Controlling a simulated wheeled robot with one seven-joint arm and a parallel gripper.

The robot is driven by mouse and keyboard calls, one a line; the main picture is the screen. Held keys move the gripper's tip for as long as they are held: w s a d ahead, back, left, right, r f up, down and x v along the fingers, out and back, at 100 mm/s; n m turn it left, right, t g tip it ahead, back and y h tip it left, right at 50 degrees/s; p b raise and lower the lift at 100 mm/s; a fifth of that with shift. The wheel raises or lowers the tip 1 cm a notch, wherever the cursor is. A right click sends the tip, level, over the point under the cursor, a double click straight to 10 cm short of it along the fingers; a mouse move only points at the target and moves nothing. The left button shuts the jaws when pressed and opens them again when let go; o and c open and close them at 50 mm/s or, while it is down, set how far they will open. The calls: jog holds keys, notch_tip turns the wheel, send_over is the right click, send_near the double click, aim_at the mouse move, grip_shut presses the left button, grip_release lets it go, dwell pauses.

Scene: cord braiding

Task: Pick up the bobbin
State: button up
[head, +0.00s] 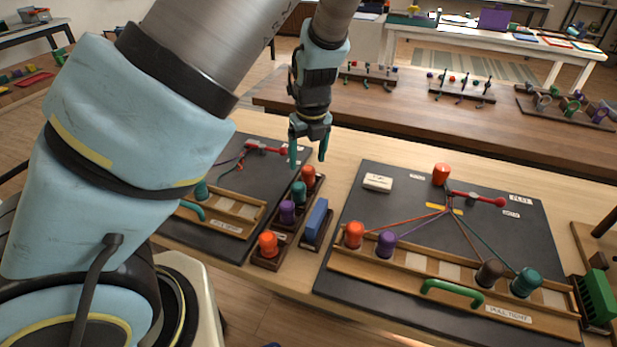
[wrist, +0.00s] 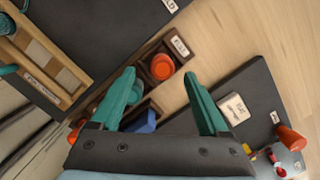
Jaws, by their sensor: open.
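My gripper (head: 308,160) is open and empty, pointing down above the far end of a narrow wooden rack (head: 283,235). An orange bobbin (head: 307,175) stands in the rack's far slot, just below the fingertips. In the wrist view this orange bobbin (wrist: 162,67) shows between the two teal fingertips, with no visible contact. Nearer in the rack are a teal bobbin (head: 298,190), a purple bobbin (head: 287,211) and another orange bobbin (head: 268,243). In the wrist view my fingers partly hide the rack's nearer slots.
A blue block (head: 316,220) stands beside the rack. The dark right board (head: 340,270) carries orange, purple, brown and teal bobbins with cords, a white block (head: 377,183) and a green handle (head: 452,292). Another dark board (head: 240,170) lies left. Bare wood shows beyond the rack.

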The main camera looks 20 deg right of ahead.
aim_at(308, 169)
jog(key=f, duration=0.5)
jog(key=shift+w+d+f, duration=0.1)
jog(key=shift+w+d, duration=0.1)
jog(key=shift+w, duration=0.05)
grip_shut()
dwell(0.4)
